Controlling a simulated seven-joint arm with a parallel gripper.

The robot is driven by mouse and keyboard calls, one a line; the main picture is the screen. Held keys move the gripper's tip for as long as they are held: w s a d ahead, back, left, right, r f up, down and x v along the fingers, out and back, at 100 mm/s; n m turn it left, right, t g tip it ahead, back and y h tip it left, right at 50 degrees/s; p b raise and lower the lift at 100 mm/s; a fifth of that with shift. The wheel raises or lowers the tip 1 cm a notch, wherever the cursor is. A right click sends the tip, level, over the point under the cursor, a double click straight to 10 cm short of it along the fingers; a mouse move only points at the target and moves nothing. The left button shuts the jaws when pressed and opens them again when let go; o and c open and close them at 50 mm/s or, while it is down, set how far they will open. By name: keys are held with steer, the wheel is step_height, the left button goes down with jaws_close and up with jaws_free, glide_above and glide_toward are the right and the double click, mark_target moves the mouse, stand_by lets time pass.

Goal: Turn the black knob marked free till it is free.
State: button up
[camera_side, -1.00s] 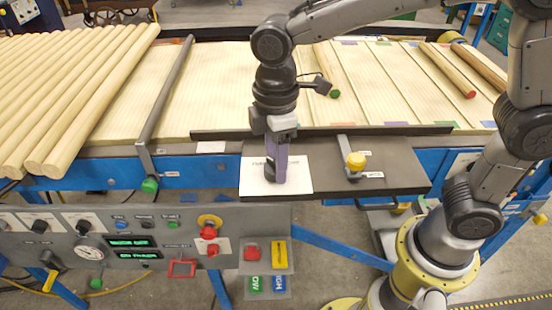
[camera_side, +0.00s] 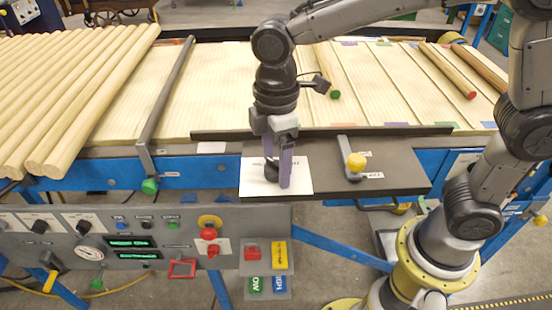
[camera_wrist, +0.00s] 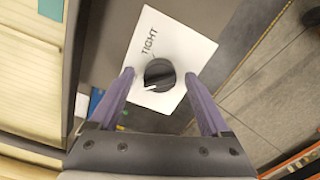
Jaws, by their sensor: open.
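The black knob (camera_wrist: 159,74) sits on a white plate (camera_wrist: 186,44) in the wrist view. "TIGHT" is printed on the plate above it; I cannot read a "free" mark. The knob's white pointer line aims to the lower left in that view, away from "TIGHT". My gripper (camera_wrist: 159,76) is open, with one purple finger on each side of the knob and gaps between. In the side view my gripper (camera_side: 278,176) points down at the white plate (camera_side: 303,180), and the knob (camera_side: 270,173) is partly hidden by the fingers.
A yellow knob (camera_side: 356,161) on a lever stands to the right on the same dark shelf (camera_side: 405,180). A control panel (camera_side: 185,240) with buttons and lit displays is at the lower left. Wooden rods (camera_side: 70,95) lie on the line behind.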

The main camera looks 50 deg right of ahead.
mark_target(276, 162)
steer(key=shift+r, duration=0.1)
step_height(276, 162, up, 14)
steer(key=shift+f, duration=0.2)
stand_by(0.3)
